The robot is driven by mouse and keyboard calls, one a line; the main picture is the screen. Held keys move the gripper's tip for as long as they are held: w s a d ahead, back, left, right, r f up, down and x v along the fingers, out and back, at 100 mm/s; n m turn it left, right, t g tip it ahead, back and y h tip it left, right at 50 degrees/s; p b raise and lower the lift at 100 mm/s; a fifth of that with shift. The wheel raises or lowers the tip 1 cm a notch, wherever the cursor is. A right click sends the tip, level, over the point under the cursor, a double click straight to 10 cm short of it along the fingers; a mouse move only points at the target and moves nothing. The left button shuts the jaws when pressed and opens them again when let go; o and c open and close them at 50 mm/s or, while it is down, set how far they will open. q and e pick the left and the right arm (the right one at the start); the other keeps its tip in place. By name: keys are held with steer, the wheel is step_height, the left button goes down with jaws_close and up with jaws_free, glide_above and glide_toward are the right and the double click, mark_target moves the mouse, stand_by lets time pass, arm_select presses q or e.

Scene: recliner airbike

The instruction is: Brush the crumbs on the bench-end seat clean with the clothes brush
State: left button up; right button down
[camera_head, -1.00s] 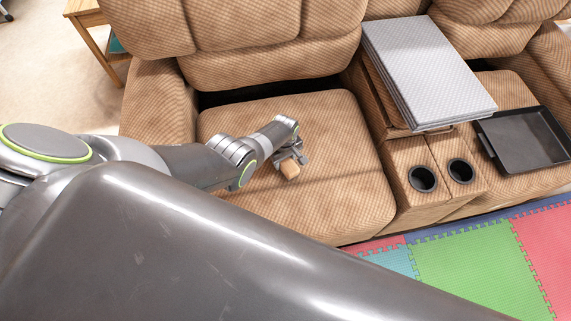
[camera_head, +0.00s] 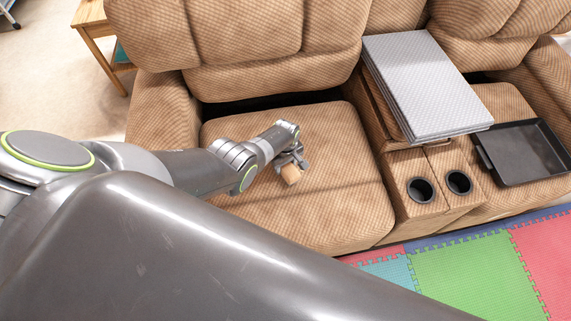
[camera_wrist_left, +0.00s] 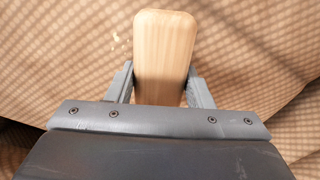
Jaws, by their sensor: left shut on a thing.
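The clothes brush (camera_head: 291,174) shows as a small light wooden block at the end of my left arm, over the middle of the left seat (camera_head: 340,135). My left gripper (camera_head: 287,160) is shut on it. In the left wrist view, the brush's pale wooden back (camera_wrist_left: 165,55) stands between the two fingers of my left gripper (camera_wrist_left: 160,88). Its bristles are hidden underneath. Small pale crumbs (camera_wrist_left: 116,41) lie on the tan seat fabric left of the brush. I cannot tell whether the brush touches the seat. My right gripper is not in view.
A stack of grey folded panels (camera_head: 425,80) lies on the console right of the seat, behind two cup holders (camera_head: 421,190). A black tray (camera_head: 525,152) rests on the right seat. A wooden side table (camera_head: 92,30) stands at back left. Coloured foam mats (camera_head: 465,275) cover the floor in front.

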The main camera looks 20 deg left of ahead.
arm_select(q)
steer(key=shift+f, duration=0.1)
stand_by(0.3)
steer(key=shift+w+d+b, duration=0.3)
steer(key=shift+w+b, duration=0.05)
steer(key=shift+b, duration=0.1)
steer(key=shift+w+d+f+b, duration=0.1)
steer(key=shift+w+d+b, duration=0.7)
steer(key=shift+b, duration=0.1)
steer(key=shift+w+d+b, duration=1)
steer(key=shift+w+b, duration=0.05)
steer(key=shift+b, duration=0.15)
steer(key=shift+w+d, duration=0.15)
steer(key=shift+w, duration=0.05)
steer(key=shift+f+b, duration=0.65)
steer(key=shift+b, duration=0.25)
steer(key=shift+f, duration=0.1)
